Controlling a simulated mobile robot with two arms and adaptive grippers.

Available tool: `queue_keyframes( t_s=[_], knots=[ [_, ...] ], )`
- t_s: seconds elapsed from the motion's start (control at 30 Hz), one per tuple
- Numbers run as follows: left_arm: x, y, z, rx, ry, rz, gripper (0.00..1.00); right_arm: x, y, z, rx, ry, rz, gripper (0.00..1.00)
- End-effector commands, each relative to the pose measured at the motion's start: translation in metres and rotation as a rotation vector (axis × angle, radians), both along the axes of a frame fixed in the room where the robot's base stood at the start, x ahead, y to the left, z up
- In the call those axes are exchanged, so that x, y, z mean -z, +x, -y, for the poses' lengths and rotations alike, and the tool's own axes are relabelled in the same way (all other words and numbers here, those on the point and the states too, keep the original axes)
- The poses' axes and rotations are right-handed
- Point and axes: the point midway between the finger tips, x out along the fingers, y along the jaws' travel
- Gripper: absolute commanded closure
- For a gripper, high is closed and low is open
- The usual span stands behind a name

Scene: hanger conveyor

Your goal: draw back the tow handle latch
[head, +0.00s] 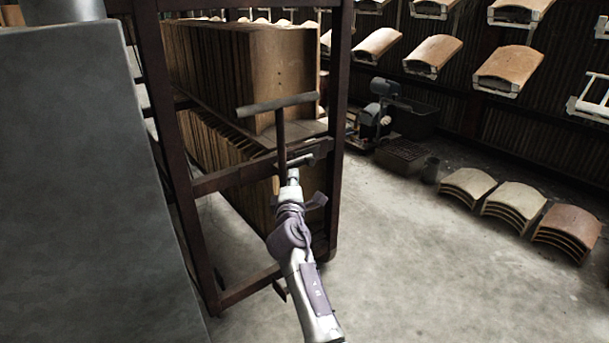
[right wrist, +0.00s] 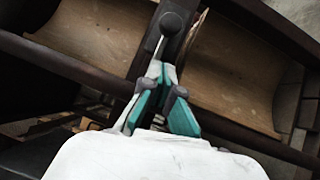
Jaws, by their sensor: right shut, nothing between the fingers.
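The tow handle (head: 278,104) is a grey T-shaped bar on a dark stem, upright at the near end of a dark metal rack. A short bar lies across the lower stem, where the latch seems to be, but it is too small to make out well. My right gripper (head: 293,174) is shut and empty, just below this bar; contact cannot be told. In the right wrist view my right gripper (right wrist: 161,70) has its teal fingers together, close below a dark rounded knob (right wrist: 172,23) on a thin rod. I cannot tell which part of the handle or latch this knob is.
The dark rack frame (head: 184,200) holds rows of brown curved panels (head: 284,75). A large grey surface (head: 85,180) fills the left side. Stacks of curved pieces (head: 514,205) stand on the floor at right. The concrete floor (head: 430,280) in front is clear.

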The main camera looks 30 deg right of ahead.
Motion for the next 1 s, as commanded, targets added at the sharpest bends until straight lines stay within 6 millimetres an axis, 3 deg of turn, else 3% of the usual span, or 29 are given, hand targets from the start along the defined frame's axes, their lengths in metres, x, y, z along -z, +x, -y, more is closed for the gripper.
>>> queue_keyframes(
  t_s=[0.07,0.23,0.77,1.0],
  knots=[
    [-0.012,0.001,0.0,0.001,0.002,0.021,0.6,-0.005,0.001,0.015,0.002,-0.003,-0.002,1.0],
    [-0.012,-0.002,-0.001,0.0,-0.003,0.017,0.6,-0.006,0.004,0.031,0.0,-0.003,-0.001,1.0],
    [-0.011,-0.002,-0.001,-0.001,-0.004,0.002,0.6,-0.006,0.006,0.042,0.0,-0.002,-0.002,1.0],
    [-0.018,-0.002,-0.001,0.0,-0.003,0.007,0.6,-0.007,0.008,0.076,0.001,-0.002,-0.002,1.0]
  ],
)
